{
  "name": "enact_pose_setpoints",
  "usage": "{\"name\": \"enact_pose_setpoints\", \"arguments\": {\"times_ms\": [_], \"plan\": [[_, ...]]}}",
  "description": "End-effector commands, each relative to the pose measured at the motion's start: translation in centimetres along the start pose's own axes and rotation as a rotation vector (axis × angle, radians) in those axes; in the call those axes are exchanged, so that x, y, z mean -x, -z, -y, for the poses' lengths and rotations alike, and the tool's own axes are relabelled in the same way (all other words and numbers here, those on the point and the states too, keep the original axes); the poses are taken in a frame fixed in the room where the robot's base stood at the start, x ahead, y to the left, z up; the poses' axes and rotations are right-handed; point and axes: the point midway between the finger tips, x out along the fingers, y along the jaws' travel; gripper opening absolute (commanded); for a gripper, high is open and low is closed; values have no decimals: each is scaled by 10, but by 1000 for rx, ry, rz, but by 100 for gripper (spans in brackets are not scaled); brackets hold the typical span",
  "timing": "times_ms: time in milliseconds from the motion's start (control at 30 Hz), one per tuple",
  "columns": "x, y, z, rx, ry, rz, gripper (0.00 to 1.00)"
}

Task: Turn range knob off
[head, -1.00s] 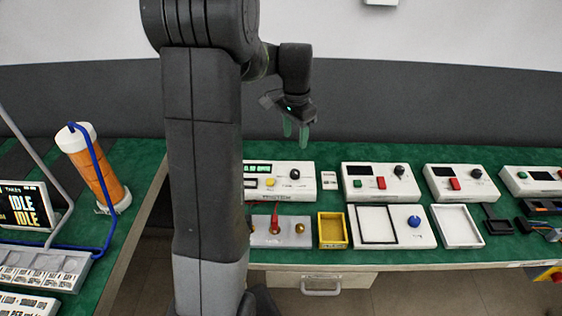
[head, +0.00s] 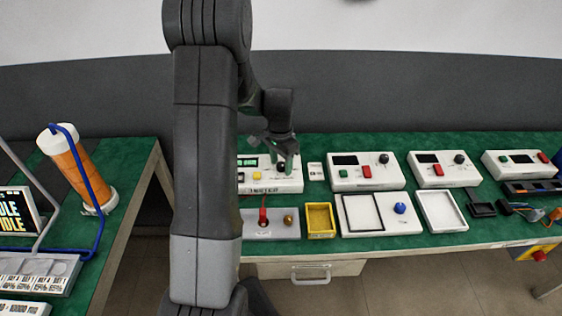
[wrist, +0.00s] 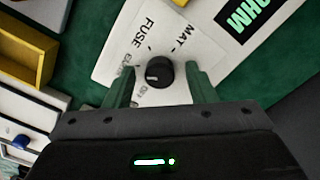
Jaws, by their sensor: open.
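The black range knob (wrist: 159,73) sits on a white meter panel (wrist: 115,57) with printed markings around it, including "FUSE" and "MAT". A white pointer line shows on the knob. My gripper (wrist: 161,84) is open, its green fingers on either side of the knob; I cannot tell whether they touch it. In the head view my gripper (head: 285,165) is low over the right part of the meter (head: 268,184), mostly hiding the knob. The meter's lit green display (head: 247,162) is partly hidden by my arm; in the wrist view the display (wrist: 247,18) reads "OHM" in part.
A yellow tray (head: 320,220) and a grey plate with a red lever (head: 263,215) stand in front of the meter. Other white panels with knobs and buttons (head: 365,172) stand to the right. An orange canister (head: 75,165) stands on the left table.

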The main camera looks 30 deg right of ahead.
Motion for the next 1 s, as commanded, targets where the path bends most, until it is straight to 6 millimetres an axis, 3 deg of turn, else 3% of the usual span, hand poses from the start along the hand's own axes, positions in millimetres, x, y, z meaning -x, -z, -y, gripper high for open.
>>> {"name": "enact_pose_setpoints", "arguments": {"times_ms": [133,367,667,1000], "plan": [[0,0,0,0,0,0,50],[0,0,0,0,0,0,6],[0,0,0,29,0,-1,6],[0,0,0,235,1,-7,6]]}}
